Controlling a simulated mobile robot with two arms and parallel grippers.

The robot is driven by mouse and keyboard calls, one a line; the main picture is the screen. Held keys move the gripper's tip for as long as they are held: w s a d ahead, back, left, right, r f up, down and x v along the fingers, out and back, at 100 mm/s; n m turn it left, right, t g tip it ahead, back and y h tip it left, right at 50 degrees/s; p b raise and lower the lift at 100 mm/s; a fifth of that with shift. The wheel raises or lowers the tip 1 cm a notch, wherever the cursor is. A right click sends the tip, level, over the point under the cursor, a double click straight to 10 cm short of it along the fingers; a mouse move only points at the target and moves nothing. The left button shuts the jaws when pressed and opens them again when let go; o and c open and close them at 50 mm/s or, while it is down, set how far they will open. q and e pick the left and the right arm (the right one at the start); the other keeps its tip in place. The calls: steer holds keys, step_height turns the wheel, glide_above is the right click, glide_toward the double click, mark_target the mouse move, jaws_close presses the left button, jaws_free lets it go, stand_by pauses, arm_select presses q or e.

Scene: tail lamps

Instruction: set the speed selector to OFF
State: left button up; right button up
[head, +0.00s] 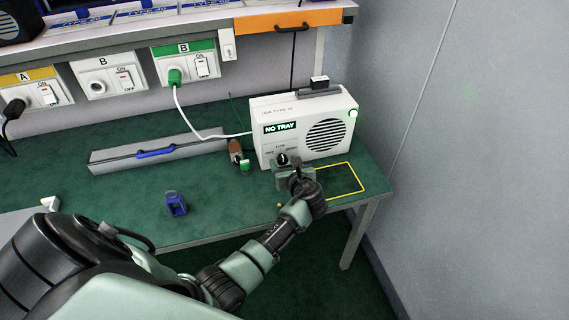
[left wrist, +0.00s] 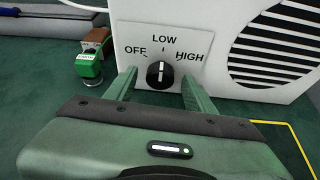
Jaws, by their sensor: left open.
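The speed selector is a black knob (left wrist: 160,75) on a white plate (left wrist: 190,42) marked OFF, LOW and HIGH. Its white pointer line points up toward LOW. The knob also shows in the head view (head: 282,158), low on the front of a white machine (head: 265,111). My left gripper (left wrist: 160,88) is open, with one green finger on each side of the knob and a gap to it on both sides. In the head view the left gripper (head: 290,172) is right at the machine's front. My right gripper is not in view.
A brown and green item (head: 240,158) stands left of the knob. A blue holder (head: 176,204) and a grey box with blue handle (head: 110,161) lie farther left.

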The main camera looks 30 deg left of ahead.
arm_select(q)
steer(key=shift+c, duration=0.6)
jaws_close()
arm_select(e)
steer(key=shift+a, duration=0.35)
